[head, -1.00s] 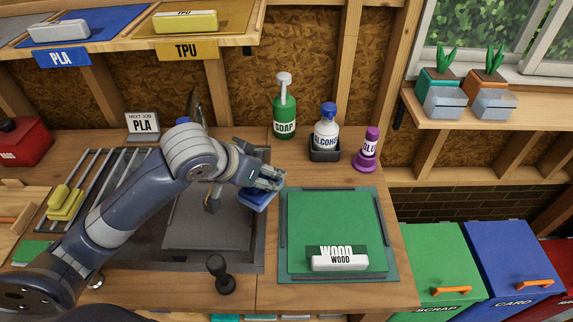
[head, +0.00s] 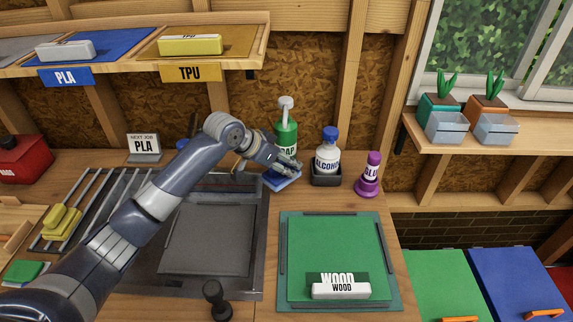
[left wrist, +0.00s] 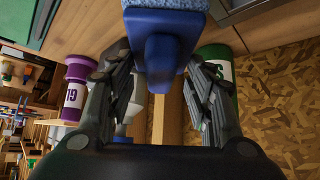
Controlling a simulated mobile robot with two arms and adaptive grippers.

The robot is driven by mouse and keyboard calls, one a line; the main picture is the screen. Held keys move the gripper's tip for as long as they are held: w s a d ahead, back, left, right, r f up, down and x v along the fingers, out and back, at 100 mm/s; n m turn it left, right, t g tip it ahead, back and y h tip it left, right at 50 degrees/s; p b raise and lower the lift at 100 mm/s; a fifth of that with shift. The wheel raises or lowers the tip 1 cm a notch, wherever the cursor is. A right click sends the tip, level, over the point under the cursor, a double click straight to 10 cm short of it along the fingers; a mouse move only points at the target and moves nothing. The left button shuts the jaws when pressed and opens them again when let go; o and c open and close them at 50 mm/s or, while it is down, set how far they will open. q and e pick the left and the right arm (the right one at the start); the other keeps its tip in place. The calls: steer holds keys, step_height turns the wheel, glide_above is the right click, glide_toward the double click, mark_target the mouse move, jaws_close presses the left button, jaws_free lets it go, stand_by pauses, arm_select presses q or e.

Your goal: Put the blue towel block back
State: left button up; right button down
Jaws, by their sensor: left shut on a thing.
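My left gripper (head: 288,166) is shut on the blue towel block (head: 283,182), near the back of the bench in front of the green soap bottle (head: 286,138). In the left wrist view the fingers (left wrist: 165,85) close around the block's dark blue handle (left wrist: 162,60), with the light blue towel face (left wrist: 165,4) beyond it. I cannot tell whether the block touches the bench. The gripper and forearm hide part of the soap bottle. My right gripper is not in view.
A white alcohol bottle (head: 327,146) in a dark holder (head: 326,174) and a purple glue bottle (head: 369,175) stand to the right. The green plate (head: 330,240) bears a white WOOD block (head: 341,290). A grey plate (head: 208,240) lies left. A dark knob (head: 216,300) stands in front.

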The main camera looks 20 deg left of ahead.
mark_target(287, 165)
arm_select(q)
steer(key=shift+w+d+f, duration=0.1)
steer(key=shift+w, duration=0.5)
steer(key=shift+w+d+f, duration=0.1)
steer(key=shift+w, duration=0.45)
step_height(287, 165, down, 2)
steer(key=shift+s+f+p, duration=0.1)
steer(key=shift+f+p, duration=0.15)
steer(key=shift+p, duration=0.35)
steer(key=shift+f, duration=0.45)
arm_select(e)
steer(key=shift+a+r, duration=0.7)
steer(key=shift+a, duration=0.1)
arm_select(q)
steer(key=shift+f, duration=0.15)
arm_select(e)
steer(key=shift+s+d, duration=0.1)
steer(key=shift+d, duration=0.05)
arm_select(q)
steer(key=o, duration=1.4)
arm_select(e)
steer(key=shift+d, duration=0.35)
